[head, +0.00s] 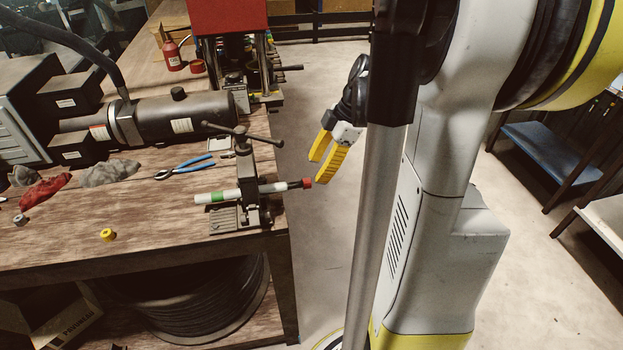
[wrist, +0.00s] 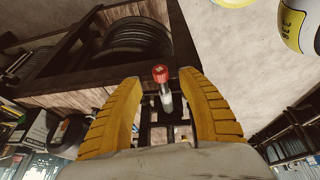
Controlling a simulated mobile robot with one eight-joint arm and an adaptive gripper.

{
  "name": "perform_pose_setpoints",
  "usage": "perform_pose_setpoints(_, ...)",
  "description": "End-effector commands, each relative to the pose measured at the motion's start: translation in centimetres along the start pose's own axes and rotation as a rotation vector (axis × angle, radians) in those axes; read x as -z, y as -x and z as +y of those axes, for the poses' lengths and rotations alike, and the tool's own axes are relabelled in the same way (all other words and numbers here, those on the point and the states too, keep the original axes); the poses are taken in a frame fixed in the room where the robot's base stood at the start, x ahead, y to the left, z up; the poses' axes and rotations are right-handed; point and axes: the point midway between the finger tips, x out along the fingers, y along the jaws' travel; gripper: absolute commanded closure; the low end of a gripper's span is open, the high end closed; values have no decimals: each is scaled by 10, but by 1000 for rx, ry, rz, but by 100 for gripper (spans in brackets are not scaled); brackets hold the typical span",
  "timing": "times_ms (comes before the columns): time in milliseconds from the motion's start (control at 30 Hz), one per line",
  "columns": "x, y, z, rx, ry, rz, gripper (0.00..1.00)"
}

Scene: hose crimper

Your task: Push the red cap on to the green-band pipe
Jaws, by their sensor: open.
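The green-band pipe (head: 230,194) lies level in a vise (head: 246,172) at the right edge of the workbench, its green band on the left. The red cap (head: 307,183) is at the pipe's right end, out past the bench edge. How far it sits on the pipe, I cannot tell. My gripper (head: 316,169), with yellow fingers, is open just right of the cap. In the wrist view the red cap (wrist: 160,73) shows between the fingertips, with a pale length of pipe (wrist: 166,103) behind it. I see no finger clearly touching it.
A yellow ring-shaped part (head: 108,235), blue pliers (head: 185,166) and rags (head: 108,173) lie on the bench (head: 150,215). A large dark cylinder (head: 180,116) and a red machine (head: 228,17) stand behind. The floor right of the bench is clear around my gripper.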

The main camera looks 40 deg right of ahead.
Motion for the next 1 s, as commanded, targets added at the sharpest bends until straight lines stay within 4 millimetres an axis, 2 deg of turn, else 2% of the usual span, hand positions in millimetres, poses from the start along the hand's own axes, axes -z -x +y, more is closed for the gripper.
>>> perform_pose_setpoints(100,0,26,0,0,-1,0,53)
perform_pose_setpoints(333,0,56,0,0,1,0,53)
perform_pose_setpoints(1000,0,60,0,0,1,0,53)
